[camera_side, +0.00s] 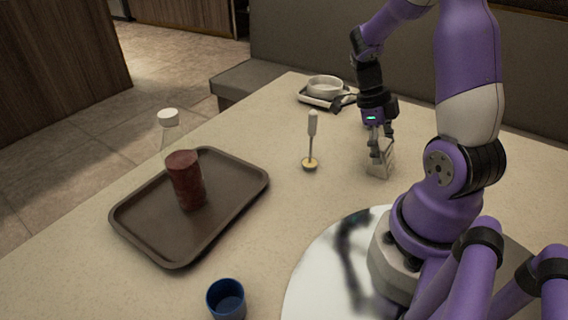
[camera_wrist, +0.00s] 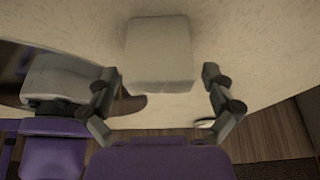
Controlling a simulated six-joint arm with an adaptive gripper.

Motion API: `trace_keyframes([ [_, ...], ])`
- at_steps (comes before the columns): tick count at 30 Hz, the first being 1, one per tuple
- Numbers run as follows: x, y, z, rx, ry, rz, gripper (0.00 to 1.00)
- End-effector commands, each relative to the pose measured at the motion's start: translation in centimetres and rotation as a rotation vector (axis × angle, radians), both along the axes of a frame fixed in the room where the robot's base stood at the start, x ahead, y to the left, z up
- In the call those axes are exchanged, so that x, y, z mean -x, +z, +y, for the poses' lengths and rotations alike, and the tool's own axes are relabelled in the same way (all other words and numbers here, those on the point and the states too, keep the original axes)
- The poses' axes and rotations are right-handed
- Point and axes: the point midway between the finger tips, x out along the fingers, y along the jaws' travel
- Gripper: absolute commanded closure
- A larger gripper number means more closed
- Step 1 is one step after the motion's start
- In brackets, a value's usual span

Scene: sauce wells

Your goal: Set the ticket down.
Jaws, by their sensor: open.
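A pale, block-like or folded-card piece (camera_side: 380,162) stands on the table below my gripper (camera_side: 380,146); it may be the ticket, but no writing shows on it. In the wrist view, the same pale piece (camera_wrist: 159,52) lies just ahead of my gripper (camera_wrist: 157,78), roughly centred between the fingertips. The fingers are spread, with a gap on each side of it. In the side view the fingertips are at its upper part; whether one touches it I cannot tell. A thin stem with a white top and round yellowish base (camera_side: 311,164) stands to its left.
A brown tray (camera_side: 145,238) at left holds a clear bottle with dark red contents and a white cap (camera_side: 168,116). A blue cup (camera_side: 226,300) stands at the front. The table between tray and stem is clear.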

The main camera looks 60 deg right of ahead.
Motion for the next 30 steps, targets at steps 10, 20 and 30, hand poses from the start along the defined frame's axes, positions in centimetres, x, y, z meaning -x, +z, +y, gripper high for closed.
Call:
trace_keyframes([
  [10, -3.3, 7.5, 0.0, 0.004, 0.003, -0.006, 0.03],
  [20, -4.3, 10.3, 0.0, 0.001, 0.0, 0.0, 0.03],
  [30, -6.5, 13.4, 4.1, -0.104, 1.125, -0.125, 0.03],
])
